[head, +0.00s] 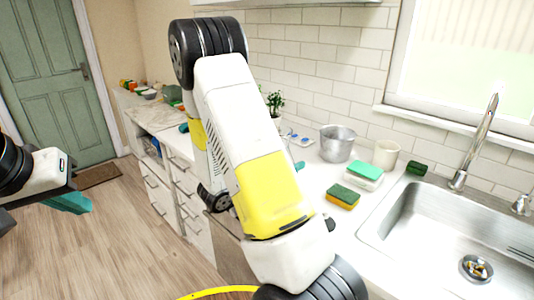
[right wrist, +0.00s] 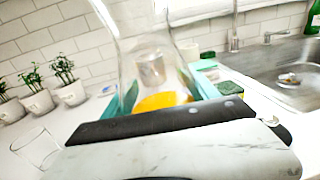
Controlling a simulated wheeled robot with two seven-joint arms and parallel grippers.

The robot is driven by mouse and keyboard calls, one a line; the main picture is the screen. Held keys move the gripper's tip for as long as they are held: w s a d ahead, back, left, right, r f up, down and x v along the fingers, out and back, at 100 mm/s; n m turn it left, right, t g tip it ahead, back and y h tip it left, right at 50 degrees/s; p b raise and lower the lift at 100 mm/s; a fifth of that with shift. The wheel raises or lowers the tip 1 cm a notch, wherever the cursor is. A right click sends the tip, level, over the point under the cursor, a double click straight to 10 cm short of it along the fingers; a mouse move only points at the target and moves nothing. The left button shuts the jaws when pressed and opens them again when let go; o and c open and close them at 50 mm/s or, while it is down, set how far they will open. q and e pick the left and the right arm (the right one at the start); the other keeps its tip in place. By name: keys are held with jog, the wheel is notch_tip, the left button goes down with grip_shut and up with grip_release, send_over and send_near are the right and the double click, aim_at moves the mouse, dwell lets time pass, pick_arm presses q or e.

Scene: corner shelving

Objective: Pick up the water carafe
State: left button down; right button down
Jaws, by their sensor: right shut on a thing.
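The water carafe (right wrist: 143,45) is a clear glass vessel in the middle of the right wrist view. My right gripper (right wrist: 158,98) has its teal fingers on either side of the glass, shut on it. An orange patch shows at the carafe's lower part; I cannot tell whether it is inside or behind the glass. In the head view my right arm hides the carafe and most of that gripper. My left gripper (head: 72,201) is at the left edge of the head view, over the floor and away from the counter; its jaw opening is unclear.
A metal pot (head: 336,143), a cream cup (head: 386,154) and sponges (head: 343,196) stand on the counter left of the sink (head: 440,225). Potted plants (right wrist: 70,92) line the wall. A clear drinking glass (right wrist: 37,147) stands at lower left in the right wrist view.

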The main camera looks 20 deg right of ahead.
jog(key=s+a, duration=0.3)
jog(key=s, duration=0.2)
jog(key=shift+s+r, duration=0.35)
jog(key=shift+s, duration=0.05)
dwell(0.8)
